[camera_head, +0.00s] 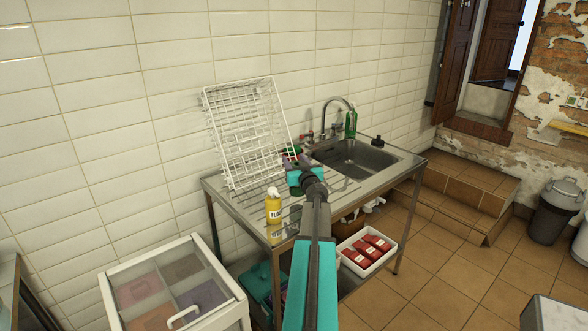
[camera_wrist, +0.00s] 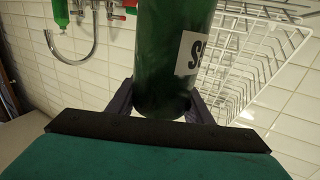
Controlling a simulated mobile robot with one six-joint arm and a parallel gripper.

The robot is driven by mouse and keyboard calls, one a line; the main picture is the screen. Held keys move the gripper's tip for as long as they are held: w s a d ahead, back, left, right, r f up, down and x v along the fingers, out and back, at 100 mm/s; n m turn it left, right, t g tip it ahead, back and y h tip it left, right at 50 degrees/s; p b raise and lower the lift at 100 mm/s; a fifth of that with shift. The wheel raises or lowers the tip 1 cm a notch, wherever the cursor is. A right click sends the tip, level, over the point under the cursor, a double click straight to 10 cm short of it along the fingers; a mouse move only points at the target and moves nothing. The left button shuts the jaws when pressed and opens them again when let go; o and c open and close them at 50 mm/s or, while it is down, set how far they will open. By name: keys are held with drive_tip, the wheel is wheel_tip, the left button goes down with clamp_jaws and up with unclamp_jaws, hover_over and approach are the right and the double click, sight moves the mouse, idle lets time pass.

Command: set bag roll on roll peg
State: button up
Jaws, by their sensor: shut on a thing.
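My gripper (camera_wrist: 160,108) is shut on a dark green cylinder (camera_wrist: 168,50), with one dark finger on each side of its end. A white label with dark letters, cut off at an "S", shows on its side. I cannot tell for sure that it is the bag roll. In the head view my gripper (camera_head: 297,164) is above the metal drainboard, in front of the white wire rack, and mostly hides what it holds. I cannot make out a roll peg in either view.
A white wire rack (camera_head: 245,122) leans on the tiled wall. A yellow bottle (camera_head: 273,208) stands on the drainboard (camera_head: 335,187). The sink (camera_head: 352,157) has a tap (camera_head: 338,103) and green bottle (camera_head: 351,123). Below are a white tray (camera_head: 347,262) of red packs and a glass-topped chest (camera_head: 205,258).

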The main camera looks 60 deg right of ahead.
drive_tip(key=shift+w+d+f+b, duration=0.15)
drive_tip(key=shift+f+b, duration=0.05)
drive_tip(key=shift+f, duration=0.7)
drive_tip(key=shift+w+d+f+b, duration=0.15)
drive_tip(key=shift+f+b, duration=0.05)
drive_tip(key=shift+f, duration=0.8)
drive_tip(key=o, duration=1.6)
drive_tip(key=shift+o, duration=0.2)
hover_over(296, 191)
drive_tip(key=s+a, duration=0.2)
drive_tip(key=s, duration=0.2)
drive_tip(key=shift+s+b, duration=0.2)
drive_tip(key=shift+b, duration=0.15)
drive_tip(key=shift+o, duration=0.4)
